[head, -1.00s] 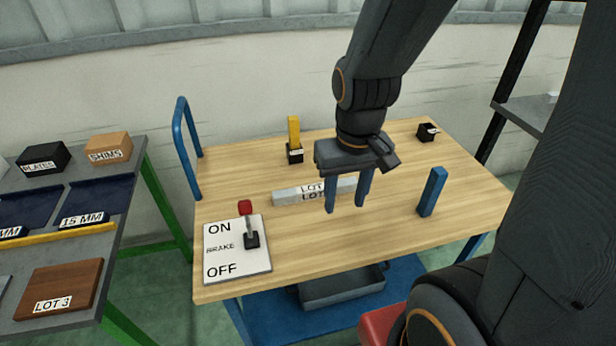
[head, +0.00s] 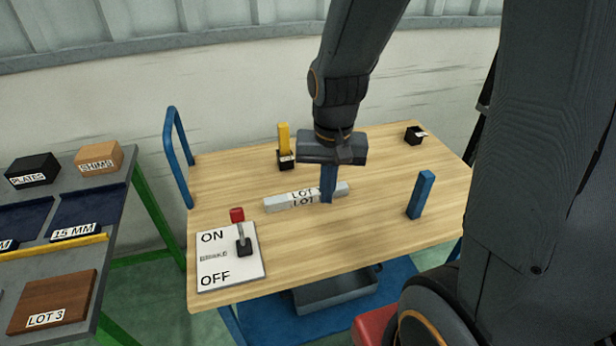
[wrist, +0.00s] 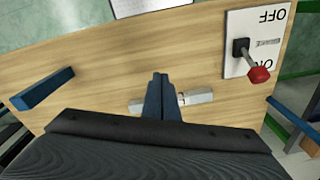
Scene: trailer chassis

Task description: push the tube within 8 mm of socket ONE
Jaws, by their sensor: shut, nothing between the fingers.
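My gripper (head: 327,199) is shut and empty, its blue fingers pointing down beside the pale bar's right part. A pale grey bar (head: 277,203) marked LOT lies flat on the wooden cart top; it also shows behind my fingers in the wrist view (wrist: 200,97). I cannot tell if fingers and bar touch. A yellow post (head: 284,138) stands upright in a small black socket (head: 286,163) at the back. A second black socket (head: 413,136) sits at the back right, with a small label. A blue post (head: 421,194) stands upright at the right. The socket labels are unreadable.
A white brake plate (head: 218,262) with a red-knobbed lever (head: 237,215) is at the cart's front left, the knob near ON. A blue handle rail (head: 171,150) rises at the left edge. A side table (head: 85,265) holds boxes and trays. The cart top's middle front is clear.

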